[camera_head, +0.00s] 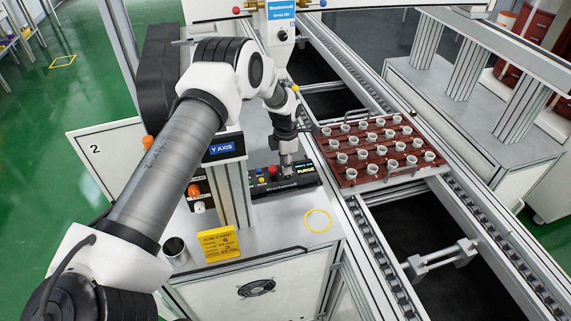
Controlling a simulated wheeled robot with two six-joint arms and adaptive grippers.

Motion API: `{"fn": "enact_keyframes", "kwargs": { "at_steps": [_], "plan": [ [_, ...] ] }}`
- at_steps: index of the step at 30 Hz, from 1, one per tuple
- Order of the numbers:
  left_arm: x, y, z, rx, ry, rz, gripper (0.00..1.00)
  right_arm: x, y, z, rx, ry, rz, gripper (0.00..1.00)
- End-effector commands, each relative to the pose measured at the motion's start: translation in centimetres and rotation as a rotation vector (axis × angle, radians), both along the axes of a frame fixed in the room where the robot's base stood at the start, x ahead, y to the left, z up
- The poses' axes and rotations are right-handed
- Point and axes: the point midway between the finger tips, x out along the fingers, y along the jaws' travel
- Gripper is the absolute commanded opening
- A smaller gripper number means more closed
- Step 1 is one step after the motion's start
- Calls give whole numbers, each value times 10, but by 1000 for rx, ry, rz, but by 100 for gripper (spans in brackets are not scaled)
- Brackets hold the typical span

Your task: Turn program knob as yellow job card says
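The yellow job card (219,243) stands on the grey bench top at its front edge; a 6 and a 3 show in larger print, the smaller lines are too small to read. The dark control panel (262,190) lies behind it, with small red, blue and yellow buttons and a lit display (305,169) that seems to read PURGE. My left gripper (287,172) points down at the panel's right part, just left of the display. Its fingers are small and I cannot tell whether they are open. The program knob is not distinguishable, perhaps hidden by the gripper. My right gripper is not in view.
A post with a Y AXIS sign (222,148) rises left of the panel. A red-brown tray (350,176) of white pots sits on the conveyor at right.

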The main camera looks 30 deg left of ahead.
Motion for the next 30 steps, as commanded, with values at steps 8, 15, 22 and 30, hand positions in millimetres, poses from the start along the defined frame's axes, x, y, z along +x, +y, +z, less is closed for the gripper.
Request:
{"fn": "enact_keyframes", "kwargs": {
  "at_steps": [8, 15, 22, 30],
  "plan": [
    [-1, 0, -2, 1, 1, -3, 0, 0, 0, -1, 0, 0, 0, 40],
    [-1, 0, -3, 0, 1, -10, 0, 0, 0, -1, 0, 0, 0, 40],
    [-1, 0, -3, 0, 2, -25, 0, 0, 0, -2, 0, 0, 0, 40],
    [-1, 0, -4, 0, 3, -110, 0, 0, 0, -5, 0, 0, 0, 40]
  ]
}}
